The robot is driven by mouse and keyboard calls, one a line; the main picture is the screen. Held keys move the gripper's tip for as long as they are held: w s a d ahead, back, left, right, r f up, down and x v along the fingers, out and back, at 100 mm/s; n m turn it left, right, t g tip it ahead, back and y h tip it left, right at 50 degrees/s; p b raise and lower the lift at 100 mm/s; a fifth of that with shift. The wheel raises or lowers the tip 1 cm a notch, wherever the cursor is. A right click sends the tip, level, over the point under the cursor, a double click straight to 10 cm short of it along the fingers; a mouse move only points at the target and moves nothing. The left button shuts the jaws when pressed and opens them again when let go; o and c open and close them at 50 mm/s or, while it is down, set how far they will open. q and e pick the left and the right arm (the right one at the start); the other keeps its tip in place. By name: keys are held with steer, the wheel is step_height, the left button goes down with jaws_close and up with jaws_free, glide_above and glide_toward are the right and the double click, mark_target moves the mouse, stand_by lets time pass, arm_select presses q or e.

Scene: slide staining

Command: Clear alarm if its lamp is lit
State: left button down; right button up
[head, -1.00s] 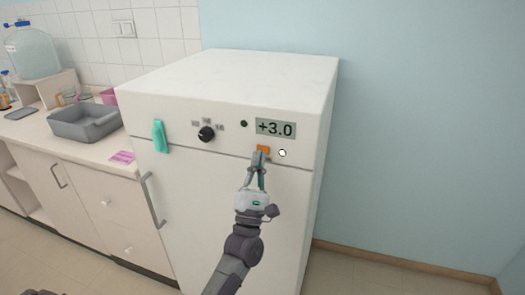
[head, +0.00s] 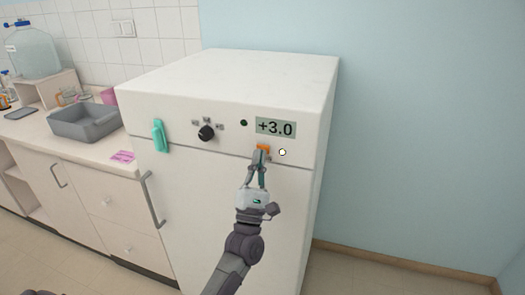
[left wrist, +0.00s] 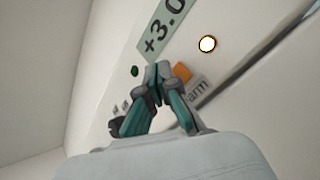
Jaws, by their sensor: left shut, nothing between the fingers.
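A white fridge (head: 225,215) carries a control panel with a display reading +3.0 (head: 275,128). Below the display is an orange button (head: 263,147); it also shows in the left wrist view (left wrist: 182,72) beside a label ending in "arm". To its right a round lamp (head: 282,152) glows white with an orange rim in the left wrist view (left wrist: 208,44). My left gripper (head: 259,154) is shut and empty, its fingertips at the orange button and covering its lower part. I cannot tell whether they touch it. My right gripper is not in view.
A black knob (head: 206,133) and a small dark green round indicator (head: 243,123) sit left of the display. A teal object (head: 158,136) is on the fridge front. A counter with a grey basin (head: 85,122) stands left. The right side is clear floor and wall.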

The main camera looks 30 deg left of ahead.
arm_select(q)
steer(key=shift+w, duration=0.3)
steer(key=shift+w+a+b, duration=0.1)
steer(key=shift+w+b, duration=0.15)
steer(key=shift+b, duration=0.1)
stand_by(0.4)
stand_by(0.4)
steer(key=shift+s, duration=0.75)
steer(key=shift+d, duration=0.2)
steer(key=s, duration=0.2)
steer(key=s+d+p, duration=0.1)
steer(key=s, duration=0.1)
steer(key=shift+s, duration=0.4)
steer(key=shift+f, duration=0.1)
